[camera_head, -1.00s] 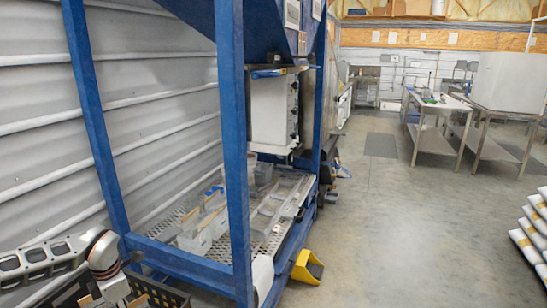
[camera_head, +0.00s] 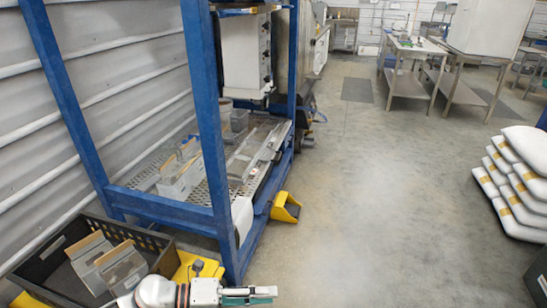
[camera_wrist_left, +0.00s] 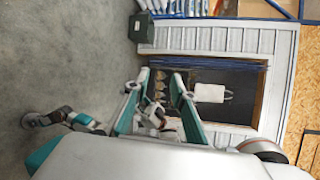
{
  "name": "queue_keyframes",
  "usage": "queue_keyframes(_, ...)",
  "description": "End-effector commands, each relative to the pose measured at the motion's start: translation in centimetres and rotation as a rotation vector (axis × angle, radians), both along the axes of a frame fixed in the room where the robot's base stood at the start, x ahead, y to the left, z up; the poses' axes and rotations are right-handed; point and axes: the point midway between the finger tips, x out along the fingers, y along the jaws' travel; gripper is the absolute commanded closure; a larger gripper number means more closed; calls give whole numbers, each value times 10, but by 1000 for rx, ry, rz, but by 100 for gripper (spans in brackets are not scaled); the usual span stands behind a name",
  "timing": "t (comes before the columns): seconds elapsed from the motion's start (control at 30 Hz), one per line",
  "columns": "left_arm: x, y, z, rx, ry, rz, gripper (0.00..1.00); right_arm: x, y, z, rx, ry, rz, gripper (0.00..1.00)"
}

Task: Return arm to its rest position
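My left arm comes in along the bottom left of the head view. Its left gripper (camera_head: 272,294) lies level at the bottom edge, pointing right, with teal fingers. In the left wrist view the two teal fingers (camera_wrist_left: 153,82) stand well apart, and nothing is held between them. The gripper is in front of the blue frame's near leg and right of the black crate. My right gripper cannot be made out in any view.
A black crate (camera_head: 42,272) with grey containers (camera_head: 122,266) stands at lower left, beside a yellow object (camera_head: 197,267). The blue hopper frame (camera_head: 203,110) rises close by. A yellow scoop-like piece (camera_head: 285,207) lies near it. White sacks (camera_head: 520,205) are stacked right. The middle floor is open.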

Motion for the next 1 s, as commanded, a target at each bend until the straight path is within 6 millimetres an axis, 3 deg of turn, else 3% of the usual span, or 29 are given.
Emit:
queue_keyframes(0.03, -3, -10, 8, -88, 63, 69, 75, -1, -1, -1, -1, 2, 0, 75)
queue_keyframes(0.13, 4, -15, 25, -260, 207, 237, 75, -1, -1, -2, -4, 3, 1, 75)
queue_keyframes(0.23, 14, -4, 29, -418, 374, 422, 75, -1, -1, -2, -4, 3, 1, 75)
queue_keyframes(0.33, 20, 20, 17, -554, 557, 619, 75, -1, -2, -2, -4, 3, 1, 75)
queue_keyframes(0.43, 17, 53, -9, -671, 752, 820, 75, -1, -2, -1, -4, 3, 2, 75)
queue_keyframes(0.53, 1, 90, -47, -769, 956, 1027, 75, -1, -2, 0, -4, 1, 2, 75)
queue_keyframes(0.7, -53, 144, -114, -879, 1265, 1331, 75, 0, -2, 2, -3, -3, 2, 75)
queue_keyframes(0.83, -90, 166, -144, -917, 1408, 1470, 75, 1, -1, 2, -3, -4, 2, 75)
queue_keyframes(1.0, -110, 175, -158, -935, 1483, 1539, 75, 1, -1, 2, -3, -4, 2, 75)
